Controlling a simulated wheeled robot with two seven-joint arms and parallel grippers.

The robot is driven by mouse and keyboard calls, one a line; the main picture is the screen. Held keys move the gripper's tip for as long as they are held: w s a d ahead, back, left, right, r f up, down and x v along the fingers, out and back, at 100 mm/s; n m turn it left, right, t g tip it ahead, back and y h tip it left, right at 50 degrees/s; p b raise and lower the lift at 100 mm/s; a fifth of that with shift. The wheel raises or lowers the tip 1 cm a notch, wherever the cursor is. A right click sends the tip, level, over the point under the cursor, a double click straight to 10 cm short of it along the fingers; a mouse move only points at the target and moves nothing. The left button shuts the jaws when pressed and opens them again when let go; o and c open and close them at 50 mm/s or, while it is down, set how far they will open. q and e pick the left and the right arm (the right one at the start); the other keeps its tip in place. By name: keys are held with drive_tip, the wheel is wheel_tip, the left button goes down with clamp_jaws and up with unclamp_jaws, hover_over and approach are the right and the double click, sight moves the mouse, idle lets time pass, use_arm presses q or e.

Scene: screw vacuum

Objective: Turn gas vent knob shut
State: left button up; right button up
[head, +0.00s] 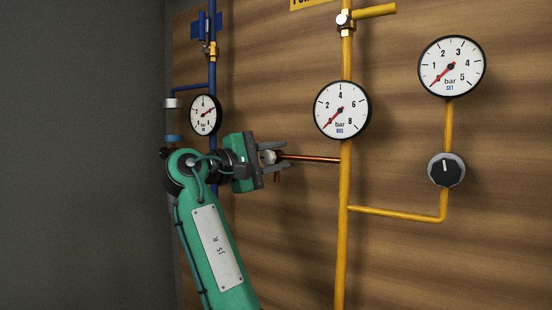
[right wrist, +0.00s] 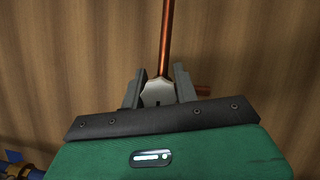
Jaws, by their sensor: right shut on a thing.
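A pale, light-grey knob (head: 268,157) sits at the left end of a thin copper pipe (head: 310,158) in the head view. I take it for the gas vent knob. My right gripper (head: 279,155) reaches it from the left and is shut on it, with one finger on each side. In the right wrist view the knob (right wrist: 158,93) lies between the two dark fingers of the right gripper (right wrist: 159,78), and the copper pipe (right wrist: 167,40) runs up from it. The knob is partly hidden by the fingers. My left gripper is not in view.
Three round gauges (head: 342,110) hang on the wooden wall. A yellow pipe (head: 345,240) runs upright right of the gripper, with a black knob (head: 445,169) further right. A blue pipe (head: 212,70) stands behind my right arm.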

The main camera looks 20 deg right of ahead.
idle(0.3)
drive_tip(key=o, duration=1)
drive_tip(key=shift+a, duration=0.1)
drive_tip(key=shift+s+a+f, duration=0.15)
drive_tip(key=shift+a, duration=0.1)
drive_tip(key=b+v, duration=0.4)
drive_tip(key=v, duration=0.9)
